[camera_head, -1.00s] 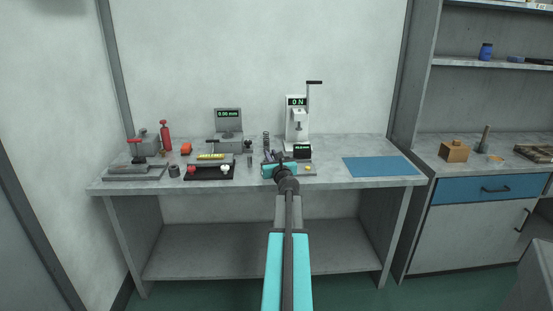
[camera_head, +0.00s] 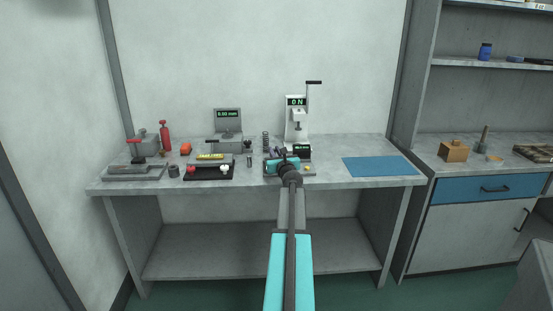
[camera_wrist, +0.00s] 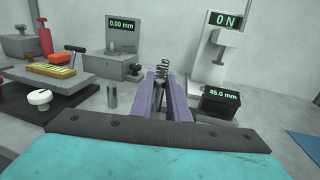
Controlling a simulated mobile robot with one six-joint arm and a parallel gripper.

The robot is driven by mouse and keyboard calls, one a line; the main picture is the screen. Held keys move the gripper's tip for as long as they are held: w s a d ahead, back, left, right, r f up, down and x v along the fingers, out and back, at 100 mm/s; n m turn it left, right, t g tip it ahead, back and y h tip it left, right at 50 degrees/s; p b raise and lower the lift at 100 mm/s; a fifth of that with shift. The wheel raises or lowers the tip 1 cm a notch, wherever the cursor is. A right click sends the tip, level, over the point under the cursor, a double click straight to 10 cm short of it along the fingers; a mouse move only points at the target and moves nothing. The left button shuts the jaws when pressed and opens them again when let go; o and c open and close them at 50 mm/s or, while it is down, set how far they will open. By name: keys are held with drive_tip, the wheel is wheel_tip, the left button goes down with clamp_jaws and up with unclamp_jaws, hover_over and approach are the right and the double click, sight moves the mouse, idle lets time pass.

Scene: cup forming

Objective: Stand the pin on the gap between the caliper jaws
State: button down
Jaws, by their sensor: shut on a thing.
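My gripper (camera_head: 283,158) is low over the caliper (camera_head: 304,174) at the front of the bench. In the wrist view its two purple-grey fingers (camera_wrist: 161,92) are shut on a narrow grey part, which looks like a caliper jaw, but the fingers hide most of it. The caliper's display (camera_wrist: 220,98) reads 45.0 mm, just right of the fingers. The gap between the caliper jaws is hidden. A short metal cylinder, apparently the pin (camera_wrist: 112,95), stands upright on the bench left of the fingers, apart from them. It also shows in the head view (camera_head: 249,160).
A spring (camera_head: 266,141) stands behind the gripper. A force stand (camera_head: 296,120) reading 0 N is behind right; a gauge (camera_head: 228,127) reading 0.00 mm is behind left. A blue mat (camera_head: 380,167) at right is bare.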

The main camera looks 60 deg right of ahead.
drive_tip(key=shift+d+f+b, duration=0.2)
drive_tip(key=shift+f+b, duration=0.25)
drive_tip(key=shift+f, duration=1.3)
drive_tip(key=shift+f, duration=0.2)
drive_tip(key=c, duration=1.7)
unclamp_jaws()
drive_tip(key=shift+r, duration=0.2)
drive_tip(key=shift+b+v, duration=0.35)
drive_tip(key=shift+v, duration=5.65)
drive_tip(key=shift+a, duration=0.1)
